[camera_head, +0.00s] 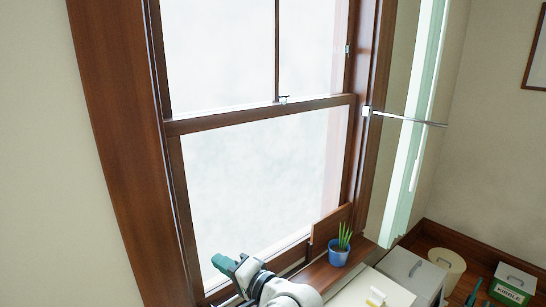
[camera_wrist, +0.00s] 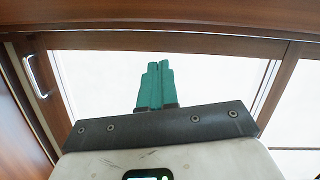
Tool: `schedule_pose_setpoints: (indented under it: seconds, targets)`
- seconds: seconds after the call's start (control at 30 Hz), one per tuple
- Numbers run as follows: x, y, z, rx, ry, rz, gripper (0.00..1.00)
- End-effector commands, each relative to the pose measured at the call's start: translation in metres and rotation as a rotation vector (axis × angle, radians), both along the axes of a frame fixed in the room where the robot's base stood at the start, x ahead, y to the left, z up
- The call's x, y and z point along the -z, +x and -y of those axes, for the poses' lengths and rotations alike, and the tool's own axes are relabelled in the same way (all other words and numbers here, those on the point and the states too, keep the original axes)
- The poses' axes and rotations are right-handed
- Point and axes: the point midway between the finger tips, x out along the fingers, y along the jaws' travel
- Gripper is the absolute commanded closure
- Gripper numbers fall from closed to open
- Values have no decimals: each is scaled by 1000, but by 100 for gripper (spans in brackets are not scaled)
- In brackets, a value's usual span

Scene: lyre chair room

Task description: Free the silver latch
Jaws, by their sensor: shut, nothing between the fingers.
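A small silver latch (camera_head: 284,99) sits on the meeting rail (camera_head: 230,118) of the brown sash window, about midway along it. It is too small to tell its exact position. My gripper (camera_head: 225,264), with teal fingers, is low in front of the lower pane, well below the latch and to its left. The fingers (camera_wrist: 155,68) are together and empty in the wrist view, pointing at a bright pane. A silver bar handle (camera_wrist: 37,75) is fixed to the brown wood at left in that view; I cannot tell whether it belongs to the latch.
A blue pot with a green plant (camera_head: 339,254) stands on the sill at right, beside an upright wooden board (camera_head: 329,230). A pale curtain (camera_head: 411,150) and a thin metal rod (camera_head: 410,119) are at right. A bin (camera_head: 445,264) and green box (camera_head: 511,287) stand lower right.

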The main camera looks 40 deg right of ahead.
Motion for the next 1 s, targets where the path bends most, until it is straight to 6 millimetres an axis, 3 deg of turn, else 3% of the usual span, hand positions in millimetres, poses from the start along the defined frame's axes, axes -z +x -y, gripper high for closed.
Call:
schedule_pose_setpoints:
  seconds: [0.03, 0.2, 0.3, 0.43, 0.57, 0.7, 0.8, 0.97, 1.0]
  targets:
    - [-37, 27, 3, 28, 160, 105, 100]
    - [-154, 79, 36, 78, 761, 428, 100]
    - [-212, 93, 65, 68, 1133, 611, 100]
    - [-267, 101, 106, 22, 1622, 844, 100]
    - [-295, 104, 139, -42, 2084, 1064, 100]
    - [-302, 106, 156, -101, 2470, 1263, 100]
    - [-301, 107, 158, -123, 2648, 1365, 100]
    - [-299, 108, 158, -135, 2780, 1450, 100]
    - [-298, 108, 157, 135, -2774, -1449, 100]
